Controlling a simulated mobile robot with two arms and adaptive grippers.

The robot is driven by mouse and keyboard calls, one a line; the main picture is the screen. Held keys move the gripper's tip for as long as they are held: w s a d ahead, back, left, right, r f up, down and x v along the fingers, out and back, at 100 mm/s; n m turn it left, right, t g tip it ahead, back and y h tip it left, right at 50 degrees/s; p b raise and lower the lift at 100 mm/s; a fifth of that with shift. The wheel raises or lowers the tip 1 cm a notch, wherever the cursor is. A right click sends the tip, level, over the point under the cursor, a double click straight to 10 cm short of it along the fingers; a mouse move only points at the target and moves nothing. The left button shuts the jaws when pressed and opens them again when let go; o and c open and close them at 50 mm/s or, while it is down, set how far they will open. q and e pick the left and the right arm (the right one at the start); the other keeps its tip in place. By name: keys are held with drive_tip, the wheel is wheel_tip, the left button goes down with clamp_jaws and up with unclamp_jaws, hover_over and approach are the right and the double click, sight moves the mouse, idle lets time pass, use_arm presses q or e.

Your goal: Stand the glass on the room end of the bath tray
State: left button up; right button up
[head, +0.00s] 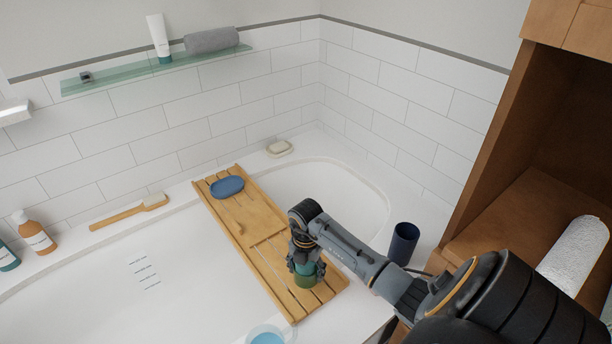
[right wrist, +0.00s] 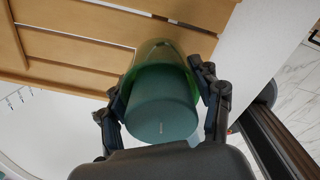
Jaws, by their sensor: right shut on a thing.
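The green glass (head: 305,281), see-through at its rim with a darker teal body, is between the fingers of my right gripper (head: 305,266). In the right wrist view, the fingers close on both sides of the glass (right wrist: 162,103). The wooden bath tray (head: 239,231) lies across the bath; it also shows in the right wrist view (right wrist: 60,48). The glass is over the tray's near end, and I cannot tell whether it touches the slats. My left gripper is not in view.
A blue soap dish (head: 227,187) sits on the tray's far end. A clear cup with blue contents (head: 267,336) is at the bottom edge, near the tray. A dark blue tumbler (head: 403,243) stands on the bath rim at right. A wooden brush (head: 130,212) lies on the back ledge.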

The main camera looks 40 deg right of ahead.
drive_tip(key=shift+f, duration=1.45)
drive_tip(key=shift+f, duration=0.15)
drive_tip(key=o, duration=1.2)
wheel_tip(320, 180, up, 12)
drive_tip(key=shift+r+p, duration=0.15)
drive_tip(key=shift+p, duration=0.15)
